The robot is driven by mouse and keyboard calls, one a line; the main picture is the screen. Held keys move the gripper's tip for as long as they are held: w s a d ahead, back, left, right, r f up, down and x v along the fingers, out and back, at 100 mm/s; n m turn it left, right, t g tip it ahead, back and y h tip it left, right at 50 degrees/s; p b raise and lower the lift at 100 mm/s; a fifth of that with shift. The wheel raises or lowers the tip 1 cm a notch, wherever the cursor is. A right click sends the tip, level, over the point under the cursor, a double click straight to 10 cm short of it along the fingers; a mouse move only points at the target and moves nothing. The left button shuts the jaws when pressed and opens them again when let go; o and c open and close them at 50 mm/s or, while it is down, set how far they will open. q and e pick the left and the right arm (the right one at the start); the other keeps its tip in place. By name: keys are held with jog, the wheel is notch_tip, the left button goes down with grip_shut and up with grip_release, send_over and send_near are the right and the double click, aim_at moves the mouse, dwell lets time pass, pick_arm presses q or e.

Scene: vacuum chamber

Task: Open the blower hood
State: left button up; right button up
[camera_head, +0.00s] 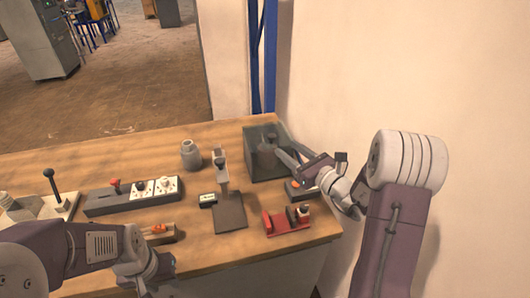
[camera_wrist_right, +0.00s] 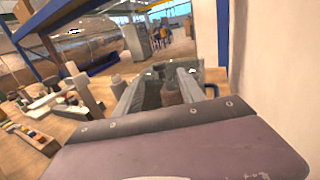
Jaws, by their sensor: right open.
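The blower hood appears to be the dark see-through box (camera_head: 262,165) at the back right of the wooden table. It looks closed, though my gripper partly covers it. My right gripper (camera_head: 285,152) reaches in from the right and its fingers overlap the hood's right side. In the right wrist view the two fingers (camera_wrist_right: 163,90) are apart, with the greenish hood and a brownish part (camera_wrist_right: 170,92) seen between them. I cannot tell whether they touch it. My left arm's wrist is low at the left; its fingers cannot be made out.
On the table (camera_head: 110,150) stand a grey bottle-like part (camera_head: 190,155), an upright grey device (camera_head: 229,210), a socket strip (camera_head: 134,196), a red fixture (camera_head: 285,221) and a black lever unit (camera_head: 54,190). A wall (camera_head: 400,70) rises close at the right.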

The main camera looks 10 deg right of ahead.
aim_at(272, 136)
jog(key=p+x, duration=0.1)
jog(key=x, duration=0.8)
jog(key=shift+r+p, duration=0.1)
jog(key=shift+p, duration=0.2)
jog(key=shift+a, duration=0.1)
grip_shut()
dwell(0.9)
